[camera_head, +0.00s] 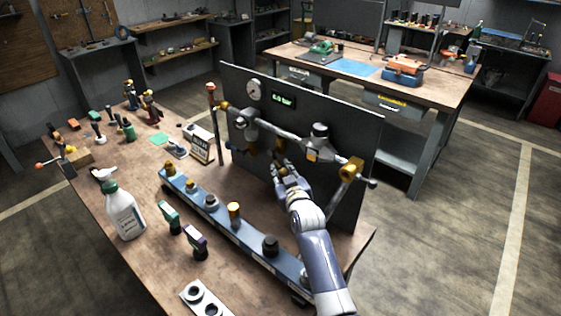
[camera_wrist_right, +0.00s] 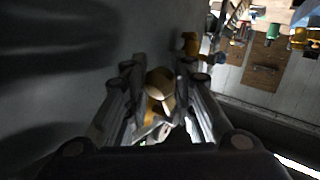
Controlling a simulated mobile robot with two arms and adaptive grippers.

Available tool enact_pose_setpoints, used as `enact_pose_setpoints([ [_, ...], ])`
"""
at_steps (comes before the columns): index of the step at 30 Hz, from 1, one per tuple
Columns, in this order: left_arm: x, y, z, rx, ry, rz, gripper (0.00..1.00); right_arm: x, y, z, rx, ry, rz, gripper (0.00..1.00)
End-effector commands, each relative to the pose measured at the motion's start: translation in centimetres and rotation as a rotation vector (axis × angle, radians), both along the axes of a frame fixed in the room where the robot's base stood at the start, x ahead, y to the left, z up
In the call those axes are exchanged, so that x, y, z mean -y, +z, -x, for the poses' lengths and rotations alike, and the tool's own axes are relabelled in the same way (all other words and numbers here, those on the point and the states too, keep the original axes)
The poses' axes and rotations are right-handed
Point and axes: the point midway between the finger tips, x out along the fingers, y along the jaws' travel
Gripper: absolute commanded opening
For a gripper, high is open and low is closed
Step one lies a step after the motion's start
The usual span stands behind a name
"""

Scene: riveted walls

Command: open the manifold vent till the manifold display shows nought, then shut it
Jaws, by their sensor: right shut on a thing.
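The manifold is a pipe run (camera_head: 283,135) on an upright dark panel (camera_head: 345,105) standing on the workbench. A small dark display (camera_head: 284,100) with green digits is on the panel. It ends in "bar", and its first digit is too small to read surely. My right gripper (camera_head: 283,168) is below the pipe, close to the panel. In the right wrist view its two fingers (camera_wrist_right: 160,95) are shut on a brass-coloured knob (camera_wrist_right: 159,84), which looks like the vent. In the head view the gripper hides this knob. My left gripper is out of view.
A round gauge (camera_head: 254,90) is left of the display. A yellow valve handle (camera_head: 350,170) is at the pipe's right end. A blue rail (camera_head: 220,217) with several fittings lies before the panel. A white bottle (camera_head: 124,212) stands on the left.

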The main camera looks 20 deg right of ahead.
Motion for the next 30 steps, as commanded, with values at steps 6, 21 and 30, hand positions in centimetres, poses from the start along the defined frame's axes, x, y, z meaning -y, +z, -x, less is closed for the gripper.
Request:
enact_pose_setpoints([
  [6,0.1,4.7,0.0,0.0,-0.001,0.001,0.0,0.3,1.3,0.6,-0.111,0.001,0.07,0.0],
  [21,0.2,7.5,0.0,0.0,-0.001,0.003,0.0,0.9,1.8,1.4,-0.296,0.0,0.194,0.0],
  [30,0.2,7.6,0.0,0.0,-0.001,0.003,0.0,1.0,1.9,1.5,-0.337,0.001,0.222,0.0],
])
